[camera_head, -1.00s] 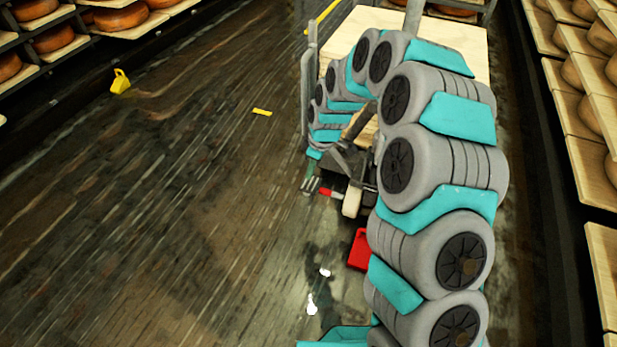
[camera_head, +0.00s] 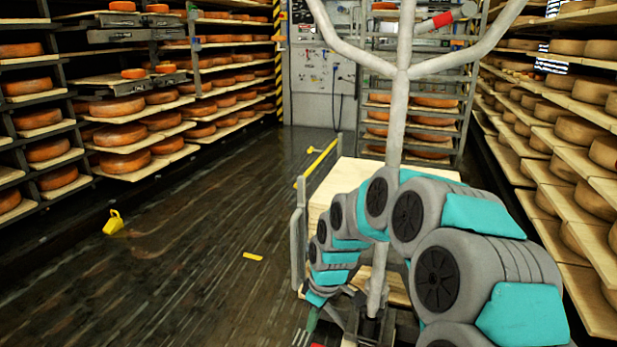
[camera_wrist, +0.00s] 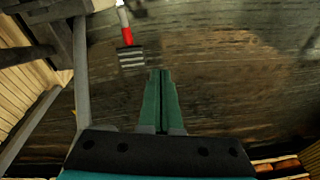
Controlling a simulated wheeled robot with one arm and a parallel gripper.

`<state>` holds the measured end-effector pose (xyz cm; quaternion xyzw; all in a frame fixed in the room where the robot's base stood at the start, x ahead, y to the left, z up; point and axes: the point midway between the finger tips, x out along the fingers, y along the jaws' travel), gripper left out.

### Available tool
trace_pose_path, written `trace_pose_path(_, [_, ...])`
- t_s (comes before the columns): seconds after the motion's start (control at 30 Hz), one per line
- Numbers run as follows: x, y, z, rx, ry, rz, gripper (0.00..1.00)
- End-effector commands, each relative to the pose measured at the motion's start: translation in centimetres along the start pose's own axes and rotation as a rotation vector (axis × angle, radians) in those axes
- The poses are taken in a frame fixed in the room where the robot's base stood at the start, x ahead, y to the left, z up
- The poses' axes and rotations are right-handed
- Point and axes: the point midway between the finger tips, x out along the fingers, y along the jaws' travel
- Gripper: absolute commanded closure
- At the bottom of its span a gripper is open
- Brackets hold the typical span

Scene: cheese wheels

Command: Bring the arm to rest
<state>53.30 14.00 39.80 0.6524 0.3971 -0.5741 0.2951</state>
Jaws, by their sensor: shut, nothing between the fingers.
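My arm curves in grey and teal segments from the lower right of the head view, over and down beside a cart. My gripper (camera_head: 311,322) hangs at the arm's far end, low in the picture and partly cut off by the lower edge. In the wrist view my gripper (camera_wrist: 160,73) shows two green fingers pressed together, pointing down over the dark floor, with nothing between them.
A cart with a pale wooden box (camera_head: 319,197) and a grey post (camera_head: 396,120) stands close beside the arm. A red-handled tool (camera_wrist: 127,38) lies near the fingertips. Cheese shelves (camera_head: 125,135) line both sides. A yellow jug (camera_head: 113,222) and yellow piece (camera_head: 253,256) lie on open floor.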

Motion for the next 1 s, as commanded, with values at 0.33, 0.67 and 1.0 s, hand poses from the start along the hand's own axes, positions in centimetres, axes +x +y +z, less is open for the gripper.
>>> trace_pose_path(0.33, [-11.1, -6.9, 8.1, 0.290, -0.079, 0.001, 1.00])
trace_pose_path(0.67, [-18.1, -14.3, 16.9, 0.620, -0.168, 0.029, 1.00])
trace_pose_path(1.0, [-21.8, -21.5, 24.5, 0.958, -0.244, 0.065, 1.00])
